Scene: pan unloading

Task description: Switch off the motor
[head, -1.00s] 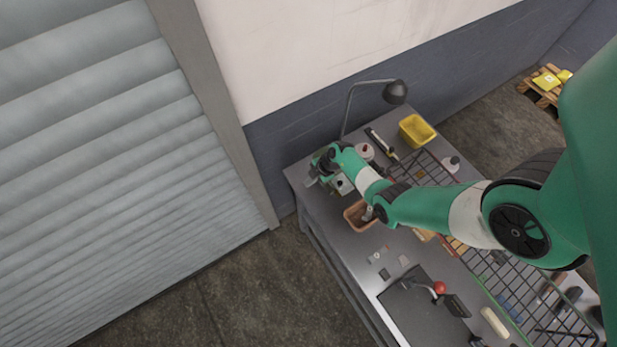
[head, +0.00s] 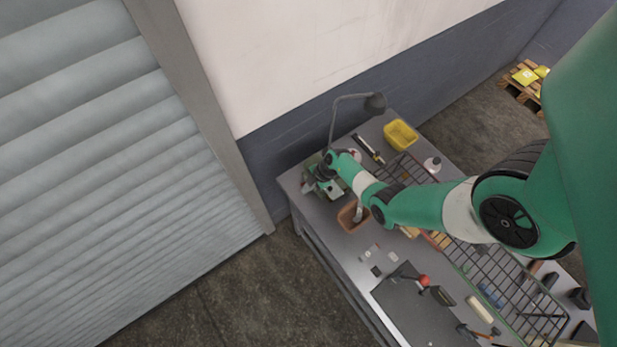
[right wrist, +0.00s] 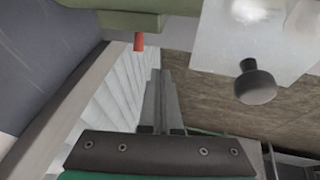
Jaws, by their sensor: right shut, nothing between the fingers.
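A green machine, which looks like the motor (head: 328,188), stands at the far left end of the grey workbench, partly hidden by my right wrist. In the right wrist view, a green housing edge (right wrist: 110,20) with a small red button-like part (right wrist: 139,41) shows at the top. To its right are a pale metal plate (right wrist: 225,40) and a black round knob (right wrist: 255,86). My right gripper (right wrist: 157,82) is shut and empty. Its tips appear below the red part and left of the knob; no contact is visible. My left gripper is not in view.
On the workbench (head: 365,255) are a brown box (head: 347,222), a yellow bin (head: 396,137), a wire rack (head: 485,275) and a red-knobbed lever (head: 424,281). A desk lamp (head: 375,103) rises at the back. A roller shutter (head: 90,180) is on the left.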

